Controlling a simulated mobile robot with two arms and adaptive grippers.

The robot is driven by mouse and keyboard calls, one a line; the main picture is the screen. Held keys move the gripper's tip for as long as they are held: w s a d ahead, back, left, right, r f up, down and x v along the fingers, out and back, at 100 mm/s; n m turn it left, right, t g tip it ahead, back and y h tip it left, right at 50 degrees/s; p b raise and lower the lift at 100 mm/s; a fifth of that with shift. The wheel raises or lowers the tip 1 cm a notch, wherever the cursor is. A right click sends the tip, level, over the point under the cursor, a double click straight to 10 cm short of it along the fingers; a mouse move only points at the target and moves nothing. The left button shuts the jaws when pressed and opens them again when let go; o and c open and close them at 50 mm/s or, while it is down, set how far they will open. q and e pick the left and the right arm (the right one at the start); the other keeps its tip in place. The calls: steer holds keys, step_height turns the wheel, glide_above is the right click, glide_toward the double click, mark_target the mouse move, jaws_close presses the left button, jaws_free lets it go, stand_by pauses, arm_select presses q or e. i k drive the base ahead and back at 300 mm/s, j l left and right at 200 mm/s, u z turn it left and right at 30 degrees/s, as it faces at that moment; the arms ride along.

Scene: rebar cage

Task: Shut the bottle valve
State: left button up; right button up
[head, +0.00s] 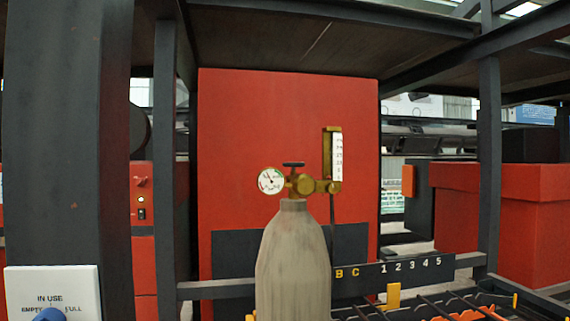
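A grey gas bottle (292,262) stands upright in the middle of the head view, its lower end cut off by the picture's edge. On its top sits a brass valve body (306,186) with a dark flat handwheel (293,164) above it. A round white gauge (271,181) is on the valve's left. A flow meter with a white scale (337,158) rises on its right, and a dark hose (332,225) hangs below. How far the valve is turned cannot be told. Neither of my grippers is in view.
A red panel (250,120) stands behind the bottle. Dark steel posts (488,150) and a dark rail marked with letters and numbers (410,268) are to the right. A white sign reading "IN USE" (50,285) is at lower left. Rods and yellow parts lie at lower right.

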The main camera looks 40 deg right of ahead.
mark_target(293, 165)
steer(key=i+l+u, duration=0.1)
steer(key=i+l, duration=0.2)
steer(key=i+l+u, duration=0.1)
steer(key=i+l, duration=0.15)
steer(key=l, duration=0.25)
steer(key=i+l+u, duration=0.1)
steer(key=i+l, duration=0.15)
steer(key=l, duration=0.15)
